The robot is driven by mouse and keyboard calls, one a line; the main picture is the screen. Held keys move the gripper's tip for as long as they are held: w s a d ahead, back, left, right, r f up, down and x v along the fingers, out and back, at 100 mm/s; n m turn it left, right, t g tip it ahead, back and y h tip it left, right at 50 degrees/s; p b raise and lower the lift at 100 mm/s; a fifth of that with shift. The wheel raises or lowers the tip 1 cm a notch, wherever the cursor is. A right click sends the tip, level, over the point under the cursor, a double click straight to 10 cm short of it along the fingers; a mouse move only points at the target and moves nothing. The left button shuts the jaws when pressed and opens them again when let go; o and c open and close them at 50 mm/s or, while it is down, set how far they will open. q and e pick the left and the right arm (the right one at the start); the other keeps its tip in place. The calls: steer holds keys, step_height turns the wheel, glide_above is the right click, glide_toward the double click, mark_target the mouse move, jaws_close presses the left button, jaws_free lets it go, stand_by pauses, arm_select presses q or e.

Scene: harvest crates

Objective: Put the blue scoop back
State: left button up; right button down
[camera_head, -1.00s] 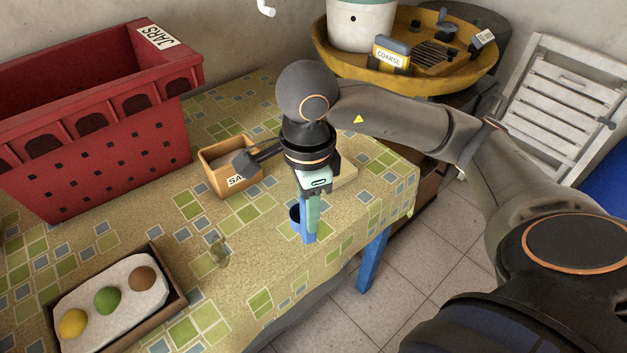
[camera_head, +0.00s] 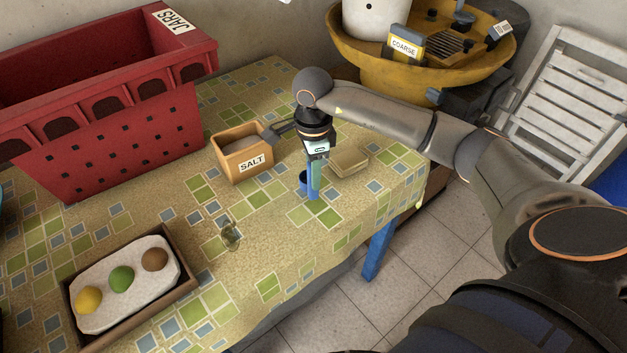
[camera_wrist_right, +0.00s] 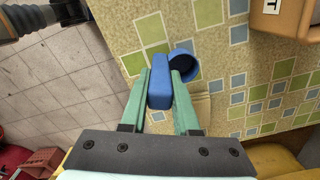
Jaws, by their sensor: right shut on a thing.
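The blue scoop has a round cup (camera_head: 304,182) and a flat upright handle (camera_head: 314,187). My right gripper (camera_head: 315,172) points down over the patterned table with its greenish fingers shut on the handle. In the right wrist view the handle (camera_wrist_right: 159,92) lies between the two fingertips, with the cup (camera_wrist_right: 184,63) beside it. I cannot tell whether the scoop touches the table. The wooden box labelled SALT (camera_head: 253,163) stands left of the scoop, holding something greyish. My left gripper is not in view.
A tan block (camera_head: 348,163) lies just right of the scoop. A small glass (camera_head: 231,236) stands nearer the front. A tray with three balls (camera_head: 177,272) is at front left, a red JARS crate (camera_head: 110,150) behind. A yellow basin (camera_head: 400,78) is back right.

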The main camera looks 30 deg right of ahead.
steer(key=shift+f+p, duration=0.3)
steer(key=shift+f, duration=1.3)
steer(key=shift+f, duration=0.2)
steer(key=c, duration=0.7)
jaws_free()
steer(key=shift+r, duration=0.1)
steer(key=shift+o, duration=0.2)
step_height(320, 180, up, 12)
steer(key=shift+r+b, duration=0.15)
steer(key=shift+b, duration=0.3)
